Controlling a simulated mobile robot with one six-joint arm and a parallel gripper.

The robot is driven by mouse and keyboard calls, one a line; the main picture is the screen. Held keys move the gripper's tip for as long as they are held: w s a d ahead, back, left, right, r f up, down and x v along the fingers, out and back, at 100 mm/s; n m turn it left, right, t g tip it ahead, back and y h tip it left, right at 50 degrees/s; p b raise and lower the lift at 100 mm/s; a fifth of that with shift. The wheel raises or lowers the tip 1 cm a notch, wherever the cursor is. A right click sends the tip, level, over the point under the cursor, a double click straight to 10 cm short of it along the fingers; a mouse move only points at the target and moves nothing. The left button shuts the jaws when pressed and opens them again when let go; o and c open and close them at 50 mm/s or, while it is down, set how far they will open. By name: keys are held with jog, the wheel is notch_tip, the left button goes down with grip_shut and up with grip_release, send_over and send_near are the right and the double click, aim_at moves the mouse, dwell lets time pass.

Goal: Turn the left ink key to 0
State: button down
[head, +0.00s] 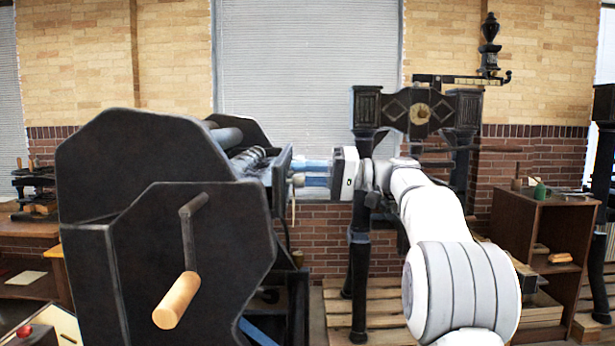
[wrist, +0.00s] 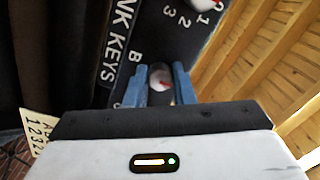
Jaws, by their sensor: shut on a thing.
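My gripper (head: 299,173) reaches left to the small panel at the right end of the black press (head: 130,165). The panel lettering reads "NK KEYS", running down the picture. I cannot read the held key's setting.
A crank with a wooden handle (head: 177,300) sticks out from the press's near side. A black iron hand press (head: 418,110) stands behind my arm. A brown cabinet (head: 535,235) is at the right. A card with numbers (wrist: 40,126) hangs at the wrist view's left.

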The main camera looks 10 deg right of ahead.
jog(key=shift+f, duration=0.1)
jog(key=c, duration=1.2)
grip_release()
jog(key=shift+c, duration=0.2)
jog(key=s+d, duration=0.1)
jog(key=d, duration=0.6)
jog(key=shift+s+d, duration=0.2)
jog(key=shift+d, duration=0.05)
jog(key=shift+f, duration=0.1)
